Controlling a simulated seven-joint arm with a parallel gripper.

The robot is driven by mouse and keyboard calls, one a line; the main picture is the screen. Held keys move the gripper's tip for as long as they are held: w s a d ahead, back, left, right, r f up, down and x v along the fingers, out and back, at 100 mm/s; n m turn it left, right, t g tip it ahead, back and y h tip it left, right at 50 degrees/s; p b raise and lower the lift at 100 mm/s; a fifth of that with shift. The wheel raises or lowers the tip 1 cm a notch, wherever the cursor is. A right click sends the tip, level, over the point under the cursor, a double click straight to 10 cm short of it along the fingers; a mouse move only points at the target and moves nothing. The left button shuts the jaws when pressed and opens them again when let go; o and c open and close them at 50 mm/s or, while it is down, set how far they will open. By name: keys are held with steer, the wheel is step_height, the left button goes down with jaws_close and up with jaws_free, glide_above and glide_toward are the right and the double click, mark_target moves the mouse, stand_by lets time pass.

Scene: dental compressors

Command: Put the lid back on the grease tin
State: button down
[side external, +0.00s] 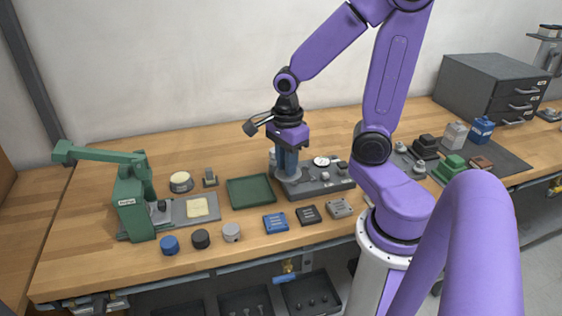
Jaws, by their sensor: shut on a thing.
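A round tin with a pale cream top (181,181), which looks like the open grease tin, stands upright on the bench left of centre, behind the grey plate of the green press. My gripper (288,166) points down over the left end of a dark grey fixture block, well to the right of the tin. Its blue-grey fingers are shut on a round grey disc (289,175), which looks like the lid. The fingers hide part of the disc, and I cannot tell whether it touches the block.
A green tray (251,190) lies between tin and gripper. The green press (133,205) stands left, its lever reaching out. The dark fixture block (318,188) carries a dial. Several small caps and blocks line the front; a drawer cabinet (492,85) stands back right.

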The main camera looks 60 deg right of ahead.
steer(key=shift+s+r, duration=0.1)
steer(key=shift+s, duration=0.05)
steer(key=w+a+r+n, duration=0.1)
steer(key=w+a+n, duration=0.15)
steer(key=w, duration=0.55)
steer(key=w+a+r+n, duration=0.1)
steer(key=w+n, duration=0.3)
steer(key=w, duration=0.5)
steer(key=w+a+f+n, duration=0.1)
steer(key=w+f+n, duration=0.2)
steer(key=w, duration=0.5)
steer(key=w+a+f+n, duration=0.15)
steer(key=w+n, duration=0.25)
steer(key=w, duration=0.4)
steer(key=shift+s+d+f, duration=0.1)
steer(key=shift+d+f, duration=0.05)
steer(key=shift+f, duration=1)
steer(key=shift+d+f, duration=0.15)
steer(key=shift+f, duration=0.95)
steer(key=shift+s+d+f, duration=0.1)
steer(key=shift+d+f, duration=0.05)
steer(key=shift+f, duration=1)
steer(key=shift+f, duration=0.2)
steer(key=shift+c, duration=2.1)
jaws_free()
step_height(320, 180, up, 7)
